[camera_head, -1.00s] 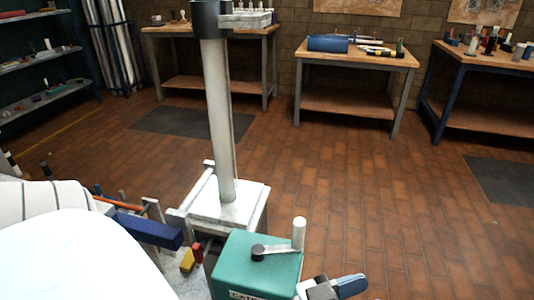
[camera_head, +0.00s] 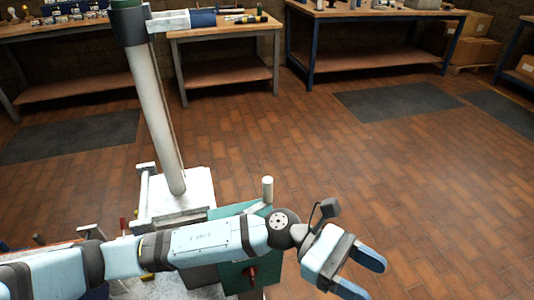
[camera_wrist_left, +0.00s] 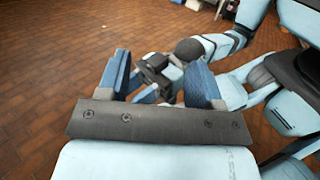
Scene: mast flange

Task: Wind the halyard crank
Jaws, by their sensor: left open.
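The winch is a green box (camera_head: 232,277) at the foot of the mast (camera_head: 160,110) in the head view. The crank's pale upright handle (camera_head: 267,188) stands above its top, and the crank arm is mostly hidden behind my left arm. A red knob (camera_head: 252,275) shows on the box. My left gripper (camera_head: 374,279) is open and empty, right of the winch and apart from the handle. In the left wrist view its two blue fingers (camera_wrist_left: 160,80) are spread. Beyond them shows another arm of mine with what looks like my right gripper (camera_wrist_left: 152,80), its fingers unclear.
The mast rises from a white base (camera_head: 180,205). A wooden workbench (camera_head: 225,38) and a blue-legged bench (camera_head: 380,20) stand along the back. Dark mats (camera_head: 397,101) lie on the brick-tiled floor. The floor right of the winch is clear.

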